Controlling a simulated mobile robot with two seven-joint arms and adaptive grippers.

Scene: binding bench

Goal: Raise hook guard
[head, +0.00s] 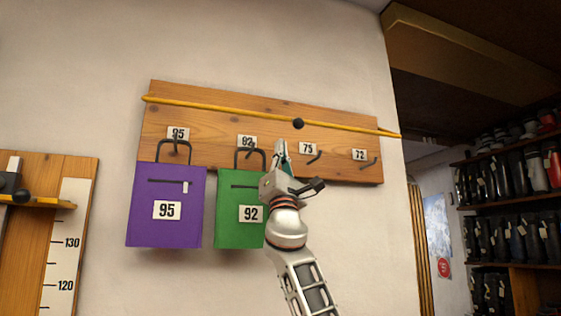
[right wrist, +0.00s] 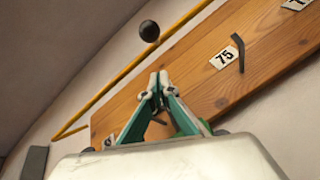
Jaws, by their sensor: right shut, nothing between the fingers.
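The hook guard (head: 220,108) is a yellow bar with a black knob (head: 298,123) near its middle. It runs across the upper part of a wooden hook board (head: 330,169), above the hooks and number labels. The yellow bar (right wrist: 102,95) and knob (right wrist: 149,31) also show in the right wrist view. My right gripper (head: 281,148) is shut and empty in front of the board, below the knob and apart from it. In the wrist view its green fingertips (right wrist: 159,78) meet below the knob. My left gripper is not in view.
Hooks 75 (head: 315,158) and 72 (head: 369,163) are bare. A scale board (head: 70,243) is at left, shelves (head: 510,204) at right.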

